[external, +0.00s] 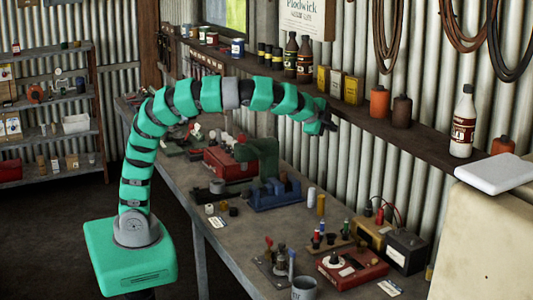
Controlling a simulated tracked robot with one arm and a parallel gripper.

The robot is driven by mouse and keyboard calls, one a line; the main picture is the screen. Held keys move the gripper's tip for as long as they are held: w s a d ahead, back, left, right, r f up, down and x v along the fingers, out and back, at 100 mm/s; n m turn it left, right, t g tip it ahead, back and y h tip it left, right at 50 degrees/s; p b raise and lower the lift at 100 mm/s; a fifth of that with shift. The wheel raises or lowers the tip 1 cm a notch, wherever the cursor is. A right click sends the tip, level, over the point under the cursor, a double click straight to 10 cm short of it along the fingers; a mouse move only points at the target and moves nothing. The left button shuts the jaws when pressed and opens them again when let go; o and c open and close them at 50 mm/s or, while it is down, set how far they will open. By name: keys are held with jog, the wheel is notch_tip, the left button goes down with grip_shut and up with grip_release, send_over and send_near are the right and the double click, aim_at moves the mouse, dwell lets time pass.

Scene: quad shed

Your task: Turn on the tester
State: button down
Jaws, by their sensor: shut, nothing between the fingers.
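A red box with a round pale dial or knob on top (352,268) lies near the front of the workbench, at the lower right. It looks like the tester, but its markings are too small to read, and I cannot tell whether it is on or off. My gripper (329,122) is shut and empty. It is high above the bench, beside the wall shelf, well above the red box and further up the picture. My teal arm arches over the bench from its base at the left.
A black battery-like box (405,251) and a tan box (371,234) with cables stand behind the red box. A grey mug (304,288) and a small lever fixture (272,262) are left of it. A blue vise-like tool (272,194) sits mid-bench. Bottles line the shelf (420,125).

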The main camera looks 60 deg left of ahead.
jog(key=s+d+f+m+p, duration=0.2)
jog(key=d+f+m, duration=0.4)
jog(key=d+f, duration=0.7)
jog(key=m, duration=0.6)
send_over(345, 273)
jog(key=s, duration=0.2)
notch_tip(345, 273, down, 12)
jog(key=r, duration=0.1)
jog(key=shift+w+f+h+p, duration=0.25)
jog(key=shift+h+p, duration=0.05)
jog(key=shift+p, duration=0.15)
jog(key=shift+f, duration=0.1)
jog(key=shift+w+f+b, duration=0.2)
jog(key=shift+f+b, duration=0.7)
jog(key=shift+f, duration=0.5)
jog(key=shift+w+f+b, duration=0.25)
jog(key=shift+f+b, duration=0.7)
jog(key=shift+f, duration=0.5)
jog(key=shift+w+f+b, duration=0.2)
jog(key=shift+f+b, duration=0.7)
jog(key=shift+f, duration=0.5)
jog(key=shift+f, duration=0.15)
jog(key=shift+f, duration=0.2)
